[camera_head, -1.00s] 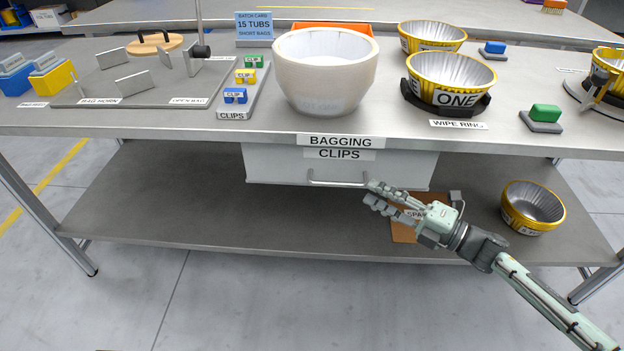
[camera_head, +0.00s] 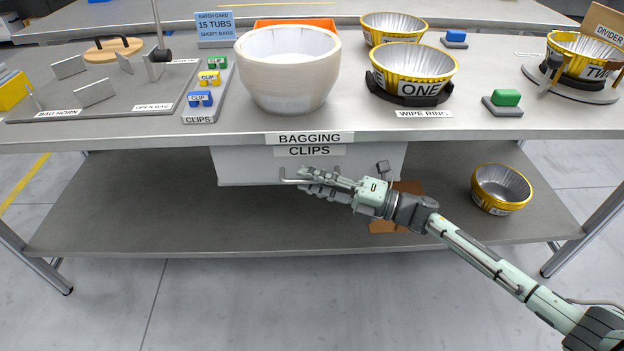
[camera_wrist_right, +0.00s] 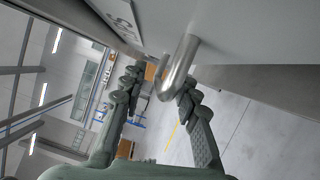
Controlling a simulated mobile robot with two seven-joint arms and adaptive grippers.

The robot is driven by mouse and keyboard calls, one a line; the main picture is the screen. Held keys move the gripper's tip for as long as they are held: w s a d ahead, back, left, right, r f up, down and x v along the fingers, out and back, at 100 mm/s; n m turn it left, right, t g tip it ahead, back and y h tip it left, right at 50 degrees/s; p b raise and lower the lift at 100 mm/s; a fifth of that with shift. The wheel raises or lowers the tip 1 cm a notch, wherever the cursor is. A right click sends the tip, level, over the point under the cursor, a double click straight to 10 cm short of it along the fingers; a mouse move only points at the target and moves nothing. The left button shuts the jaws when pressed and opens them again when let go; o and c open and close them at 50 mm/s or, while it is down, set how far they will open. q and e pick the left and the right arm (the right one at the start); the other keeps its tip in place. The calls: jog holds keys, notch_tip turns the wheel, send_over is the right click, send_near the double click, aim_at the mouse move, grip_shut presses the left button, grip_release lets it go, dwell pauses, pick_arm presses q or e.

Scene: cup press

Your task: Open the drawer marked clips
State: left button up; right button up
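The drawer (camera_head: 240,166) marked CLIPS hangs under the front edge of the bench, and its front looks closed. Its label (camera_head: 310,151) sits just below the BAGGING sign. A metal bar handle (camera_head: 290,181) runs along the lower part of the drawer front. My right gripper (camera_head: 308,181) is at the handle, covering most of it in the head view. In the right wrist view the handle (camera_wrist_right: 180,68) lies between the two spread fingers of my right gripper (camera_wrist_right: 158,88), with gaps still visible. My left gripper is not in view.
On the bench above stand a large white bowl (camera_head: 287,75), a clips tray (camera_head: 204,117), and a yellow tub marked ONE (camera_head: 413,65). The lower shelf (camera_head: 130,215) holds another tub (camera_head: 500,190) at right and a brown board (camera_head: 385,226) behind my arm.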

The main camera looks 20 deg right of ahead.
jog(key=shift+c, duration=0.4)
grip_shut()
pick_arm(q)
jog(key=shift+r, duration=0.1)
pick_arm(e)
jog(key=shift+s, duration=0.15)
